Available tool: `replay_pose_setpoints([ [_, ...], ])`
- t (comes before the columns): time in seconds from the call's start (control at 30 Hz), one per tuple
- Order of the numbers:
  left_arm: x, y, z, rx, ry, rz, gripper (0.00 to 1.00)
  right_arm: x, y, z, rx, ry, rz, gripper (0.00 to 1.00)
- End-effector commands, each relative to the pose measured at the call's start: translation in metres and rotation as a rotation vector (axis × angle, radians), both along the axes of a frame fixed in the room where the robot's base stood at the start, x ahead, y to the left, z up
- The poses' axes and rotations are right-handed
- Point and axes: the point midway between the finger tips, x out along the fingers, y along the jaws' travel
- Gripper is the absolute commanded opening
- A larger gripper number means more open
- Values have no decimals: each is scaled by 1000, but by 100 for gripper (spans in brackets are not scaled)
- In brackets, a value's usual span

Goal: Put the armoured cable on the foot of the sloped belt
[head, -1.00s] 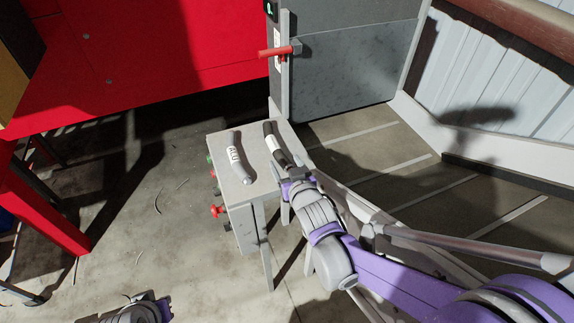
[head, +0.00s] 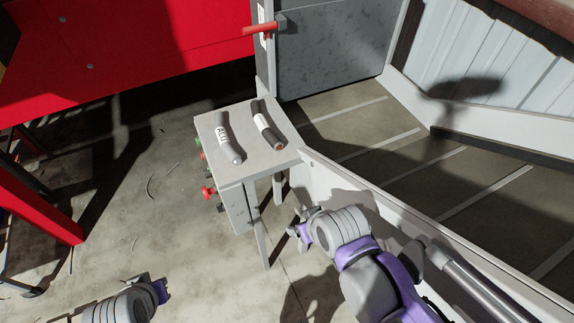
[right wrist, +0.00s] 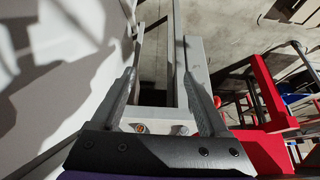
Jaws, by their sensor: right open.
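Two short cables lie side by side on a small grey stand (head: 267,160). The left one is a grey cable (head: 228,136) with a white label reading ALU. The right one is a dark cable (head: 268,124) with a white label and a copper-coloured end; its label is not legible, so I cannot tell whether it is armoured. Both ends show between my fingers in the right wrist view (right wrist: 140,128). My right gripper (head: 298,228) is open and empty, in front of and below the stand top. My left gripper (head: 162,290) is at the lower left, its jaws unclear.
A dark belt (head: 350,125) with pale cross-strips lies right of the stand, behind a light side rail (head: 340,187). A grey panel with a red handle (head: 262,29) stands behind. Red and green buttons (head: 208,190) sit on the stand's left side. A red machine (head: 120,60) fills the upper left.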

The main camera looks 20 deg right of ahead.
Motion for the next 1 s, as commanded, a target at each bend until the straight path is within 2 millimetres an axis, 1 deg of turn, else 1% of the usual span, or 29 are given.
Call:
replay_pose_setpoints([
  [0.07, 0, 0, 0, 0, 0, 0, 0, 21, 5, 4, 20, -51, 22, 78],
  [0.17, 0, 0, 0, 0, 0, 0, 0, 63, 13, 12, 55, -169, 64, 78],
  [0.2, 0, 0, 0, 0, 0, 0, 0, 83, 15, 17, 67, -230, 79, 78],
  [0.27, 0, 0, 0, 0, 0, 0, 0, 113, 15, 24, 79, -328, 93, 78],
  [0.3, 0, 0, 0, 0, 0, 0, 0, 132, 14, 28, 82, -392, 97, 78],
  [0.4, 0, 0, 0, 0, 0, 0, 0, 172, 5, 37, 73, -540, 87, 78],
  [0.5, 0, 0, 0, 0, 0, 0, 0, 200, -7, 43, 51, -651, 62, 78],
  [0.6, 0, 0, 0, 0, 0, 0, 0, 215, -19, 45, 27, -721, 37, 78],
  [0.7, 0, 0, 0, 0, 0, 0, 0, 223, -25, 46, 14, -756, 20, 78],
  [0.83, -1, 0, -2, 0, 2, 0, 0, 234, -27, 43, 7, -770, 14, 78],
  [1.0, -2, 0, -7, 0, 5, 0, 0, 261, -26, 35, 9, -769, 16, 78],
])
